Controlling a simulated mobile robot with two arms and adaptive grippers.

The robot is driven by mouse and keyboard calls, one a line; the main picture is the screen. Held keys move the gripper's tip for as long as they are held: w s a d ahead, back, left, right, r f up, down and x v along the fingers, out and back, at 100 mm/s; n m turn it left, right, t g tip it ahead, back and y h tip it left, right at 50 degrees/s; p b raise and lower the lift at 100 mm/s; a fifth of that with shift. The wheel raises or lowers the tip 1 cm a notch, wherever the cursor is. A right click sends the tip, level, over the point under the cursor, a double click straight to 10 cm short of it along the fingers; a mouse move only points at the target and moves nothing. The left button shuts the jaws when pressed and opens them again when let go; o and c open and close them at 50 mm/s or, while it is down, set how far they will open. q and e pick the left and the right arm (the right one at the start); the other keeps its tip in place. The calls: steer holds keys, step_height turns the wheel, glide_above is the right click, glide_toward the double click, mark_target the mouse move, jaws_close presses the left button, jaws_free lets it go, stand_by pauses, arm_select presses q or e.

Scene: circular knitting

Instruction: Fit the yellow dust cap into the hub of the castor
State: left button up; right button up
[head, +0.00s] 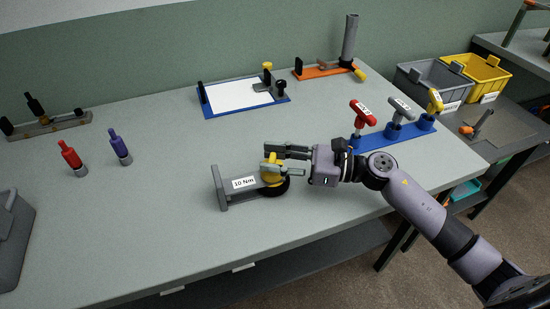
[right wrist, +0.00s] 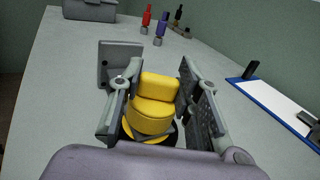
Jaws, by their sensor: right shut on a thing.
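The castor has a grey bracket (head: 222,190) with a "10 Nm" label and a black wheel (head: 276,190); it lies near the middle of the table. The yellow dust cap (head: 271,167) is between the fingers of my right gripper (head: 287,161), at the wheel end of the castor. In the right wrist view the cap (right wrist: 157,88) stands between the two fingers of the gripper (right wrist: 156,88), which is shut on it. More yellow shows below it, over the black wheel. The hub is mostly hidden, and I cannot tell whether the cap sits in it. My left gripper is out of view.
A blue-edged board (head: 240,95) and an orange stand (head: 325,73) are behind. Red (head: 72,157) and purple (head: 119,147) tools stand left. The table between is clear.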

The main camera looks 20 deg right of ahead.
steer(key=shift+f, duration=0.2)
steer(key=o, duration=1)
steer(key=shift+s+d, duration=0.1)
steer(key=shift+d, duration=0.1)
steer(key=v, duration=1.1)
steer(key=shift+s+d+f, duration=0.1)
steer(key=shift+d, duration=0.2)
